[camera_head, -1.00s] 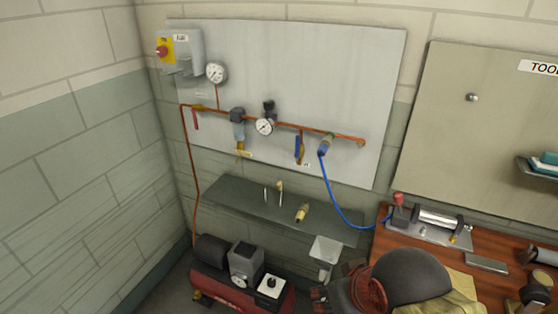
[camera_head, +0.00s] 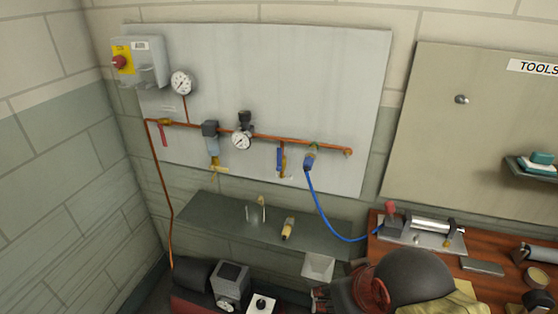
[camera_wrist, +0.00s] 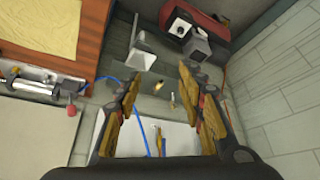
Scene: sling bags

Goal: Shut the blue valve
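The blue valve (camera_head: 280,158) is on the copper pipe on the grey wall panel. Its blue lever hangs straight down, across the line of the pipe, beside a brass outlet. In the wrist view a small blue and yellow part (camera_wrist: 160,141) shows low between the fingers, probably this valve. My gripper (camera_wrist: 159,77) is open, with its two fingers wide apart and nothing between them. In the head view my arm is at the bottom, below and right of the valve and well apart from it; the fingers are mostly hidden there.
A red lever (camera_head: 163,135) hangs at the pipe's left end. A blue hose (camera_head: 322,211) runs from the pipe's right end to the wooden bench (camera_head: 484,287). A dark shelf (camera_head: 230,222) juts out below the panel, and a compressor (camera_head: 203,304) stands under it.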

